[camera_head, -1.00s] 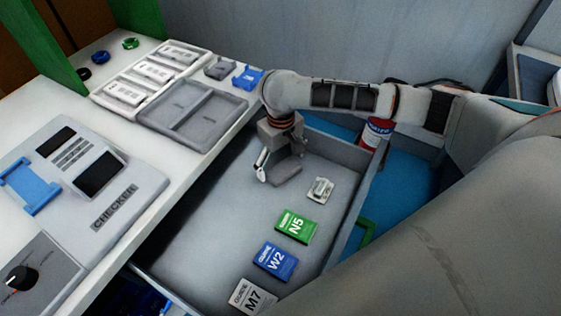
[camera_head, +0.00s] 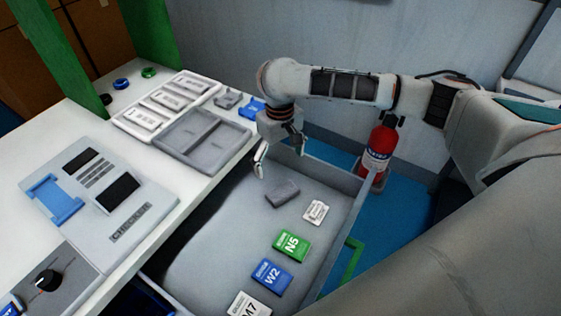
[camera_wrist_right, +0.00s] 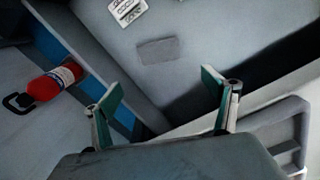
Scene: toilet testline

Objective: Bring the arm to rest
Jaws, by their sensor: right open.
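My right gripper (camera_head: 280,160) hangs open and empty above the far end of the grey drawer-like tray (camera_head: 215,240). In the right wrist view its two fingers (camera_wrist_right: 164,95) stand wide apart with nothing between them. A dark grey block (camera_head: 282,193) lies on the tray floor below the gripper, apart from it; it also shows in the wrist view (camera_wrist_right: 158,50). My right arm reaches in from the right, bent down at the wrist. My left gripper is not in view.
In the tray lie a small whitish part (camera_head: 316,212), a green N5 box (camera_head: 292,245), a blue W2 box (camera_head: 272,276) and a pale M7 box (camera_head: 249,305). A red extinguisher (camera_head: 379,155) stands beyond the tray wall. The white table (camera_head: 165,205) with the checker is left.

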